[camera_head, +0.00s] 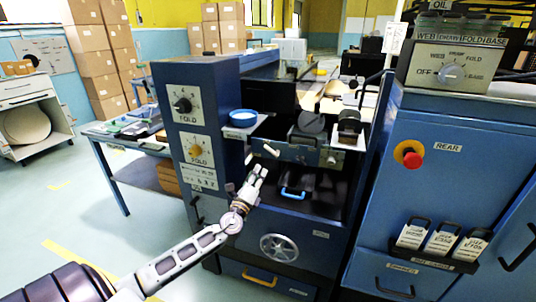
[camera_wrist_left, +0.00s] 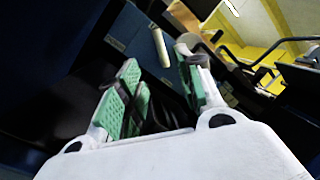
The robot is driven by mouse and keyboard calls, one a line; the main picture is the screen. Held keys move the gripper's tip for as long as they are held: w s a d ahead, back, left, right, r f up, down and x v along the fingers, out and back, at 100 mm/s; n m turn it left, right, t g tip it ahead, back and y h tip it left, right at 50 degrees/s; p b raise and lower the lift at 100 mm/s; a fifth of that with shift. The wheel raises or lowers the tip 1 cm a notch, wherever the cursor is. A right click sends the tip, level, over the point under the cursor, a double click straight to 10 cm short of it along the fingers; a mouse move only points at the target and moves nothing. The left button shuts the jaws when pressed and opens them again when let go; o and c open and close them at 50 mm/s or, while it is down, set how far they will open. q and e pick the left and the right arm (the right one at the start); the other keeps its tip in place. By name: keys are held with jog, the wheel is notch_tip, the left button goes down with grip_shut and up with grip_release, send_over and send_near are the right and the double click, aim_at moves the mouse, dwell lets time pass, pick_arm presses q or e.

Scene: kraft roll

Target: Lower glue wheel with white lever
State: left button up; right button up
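A short white lever (camera_head: 270,151) sticks out of the front of the blue machine (camera_head: 226,120), below the blue dish. In the left wrist view it shows as a pale rod (camera_wrist_left: 160,47) just beyond the fingertips. My left gripper (camera_head: 261,169) is just below the lever, apart from it. In the left wrist view its green-padded fingers (camera_wrist_left: 160,72) stand apart with nothing between them. I cannot tell for sure which part is the glue wheel; a dark round part (camera_head: 310,122) sits inside the machine opening. My right gripper is not in view.
A knob panel (camera_head: 191,120) stands left of the lever, and a blue dish (camera_head: 243,118) sits just above it. A blue handle (camera_head: 292,193) and handwheel (camera_head: 279,247) are lower on the machine. A blue cabinet (camera_head: 440,190) with a red button (camera_head: 408,154) stands at right.

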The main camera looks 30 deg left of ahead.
aim_at(272, 150)
pick_arm(q)
jog(key=x, duration=1.3)
dwell(0.8)
jog(key=shift+r, duration=0.1)
jog(key=shift+c, duration=0.4)
grip_shut()
